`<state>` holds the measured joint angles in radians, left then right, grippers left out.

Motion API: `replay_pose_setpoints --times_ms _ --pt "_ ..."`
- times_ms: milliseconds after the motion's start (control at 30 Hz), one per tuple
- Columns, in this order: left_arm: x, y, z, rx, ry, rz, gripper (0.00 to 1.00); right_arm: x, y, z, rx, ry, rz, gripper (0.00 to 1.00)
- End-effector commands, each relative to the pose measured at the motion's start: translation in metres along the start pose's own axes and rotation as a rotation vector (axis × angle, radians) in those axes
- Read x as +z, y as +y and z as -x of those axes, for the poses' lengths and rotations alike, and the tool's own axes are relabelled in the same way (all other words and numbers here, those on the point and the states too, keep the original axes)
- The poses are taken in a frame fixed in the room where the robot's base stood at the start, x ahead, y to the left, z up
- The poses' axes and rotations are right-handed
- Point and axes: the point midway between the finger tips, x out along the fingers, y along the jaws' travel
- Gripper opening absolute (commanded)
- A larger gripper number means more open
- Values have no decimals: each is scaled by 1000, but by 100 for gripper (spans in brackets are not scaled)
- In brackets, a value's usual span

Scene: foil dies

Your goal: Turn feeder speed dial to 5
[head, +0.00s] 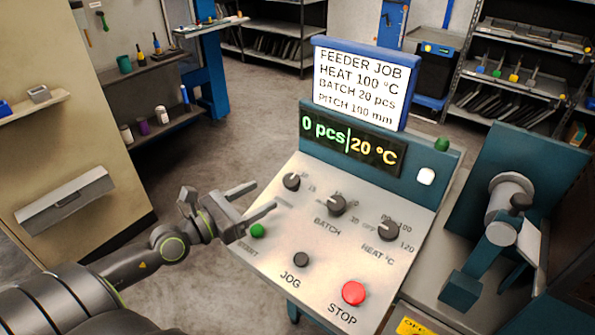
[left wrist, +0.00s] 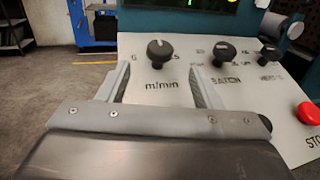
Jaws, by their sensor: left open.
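The feeder speed dial (head: 291,182) is a black knob at the upper left of the sloped control panel (head: 318,232). In the left wrist view the dial (left wrist: 160,52) stands above the label "m/min", with a pale mark near its top; its scale is partly hidden and too small to read surely. My left gripper (head: 266,196) is open and empty, just left of and in front of the dial. In the left wrist view its two fingers (left wrist: 158,72) point at the panel, with the dial showing ahead between their tips, seemingly apart from them. My right gripper is out of view.
The batch dial (head: 336,205) and heat dial (head: 391,230) sit right of it. A green start button (head: 257,230) lies close under my left gripper. A black jog button (head: 301,259) and red stop button (head: 353,293) are lower. The display (head: 350,140) reads 0 pcs, 20 °C.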

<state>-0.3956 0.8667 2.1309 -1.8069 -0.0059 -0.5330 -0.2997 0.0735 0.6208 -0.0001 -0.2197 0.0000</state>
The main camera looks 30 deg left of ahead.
Motion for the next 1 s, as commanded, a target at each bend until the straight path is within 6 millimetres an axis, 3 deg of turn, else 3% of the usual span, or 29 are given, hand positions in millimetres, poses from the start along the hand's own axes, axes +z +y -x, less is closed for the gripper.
replay_pose_setpoints --times_ms 200,600,800,1000 --pt "4 0 -35 1 -5 4 59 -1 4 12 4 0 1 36" --pt "1 0 -99 0 -3 3 59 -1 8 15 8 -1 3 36" --pt "0 0 -115 0 -1 1 59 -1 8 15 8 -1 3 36" --pt "0 0 -119 -1 0 1 59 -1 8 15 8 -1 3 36"
